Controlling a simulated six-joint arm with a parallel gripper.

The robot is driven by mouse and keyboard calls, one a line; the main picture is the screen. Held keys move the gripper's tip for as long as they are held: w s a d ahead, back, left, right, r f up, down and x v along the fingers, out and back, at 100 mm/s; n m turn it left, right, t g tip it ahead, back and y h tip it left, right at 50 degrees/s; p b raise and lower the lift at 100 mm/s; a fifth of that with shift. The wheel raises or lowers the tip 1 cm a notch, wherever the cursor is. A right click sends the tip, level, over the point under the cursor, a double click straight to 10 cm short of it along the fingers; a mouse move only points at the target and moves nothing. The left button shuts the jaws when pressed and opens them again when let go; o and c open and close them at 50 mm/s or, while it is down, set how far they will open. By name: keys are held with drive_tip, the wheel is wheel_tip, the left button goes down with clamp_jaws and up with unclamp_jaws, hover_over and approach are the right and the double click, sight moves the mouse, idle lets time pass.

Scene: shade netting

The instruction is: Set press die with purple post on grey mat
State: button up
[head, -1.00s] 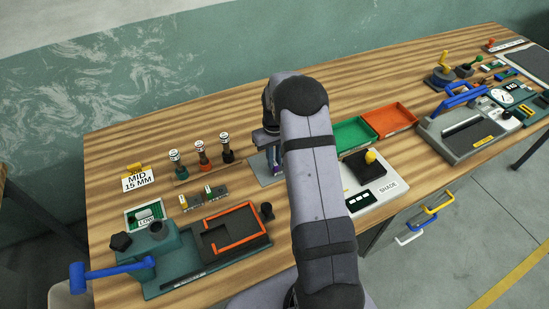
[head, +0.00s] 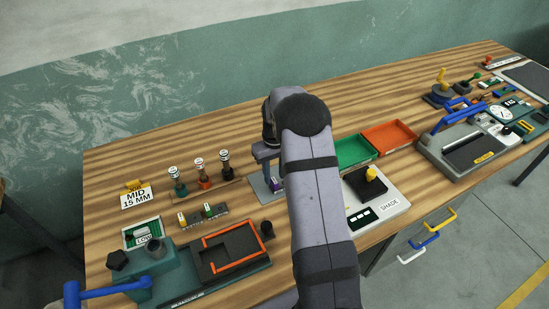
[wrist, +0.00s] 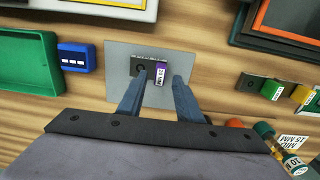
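The grey mat (wrist: 118,85) lies flat on the wooden bench, and its edge shows beside my arm in the head view (head: 259,188). The press die, a dark block (wrist: 143,68) with a purple post (wrist: 158,77) carrying a white label, rests on the mat. In the head view the purple post (head: 277,184) is partly hidden by my arm. My gripper (wrist: 160,78) is open, with its two fingers on either side of the post and visible gaps between. It is over the mat's near part in the wrist view.
A green tray (head: 354,151) and an orange tray (head: 389,136) stand right of my arm. Left are three posts on a wooden strip (head: 203,190), a small die rack (head: 204,216) and a green press (head: 150,272). The back of the bench is clear.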

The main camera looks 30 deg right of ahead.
sight(274, 181)
wheel_tip(274, 181, up, 10)
drive_tip(key=b, duration=0.3)
drive_tip(key=s+a+f, duration=0.2)
drive_tip(key=s+a, duration=0.5)
drive_tip(key=s, duration=0.5)
drive_tip(key=s+a+f, duration=0.2)
drive_tip(key=s+a, duration=0.5)
drive_tip(key=s, duration=0.6)
drive_tip(key=shift+s+f, duration=0.2)
drive_tip(key=shift+s, duration=0.05)
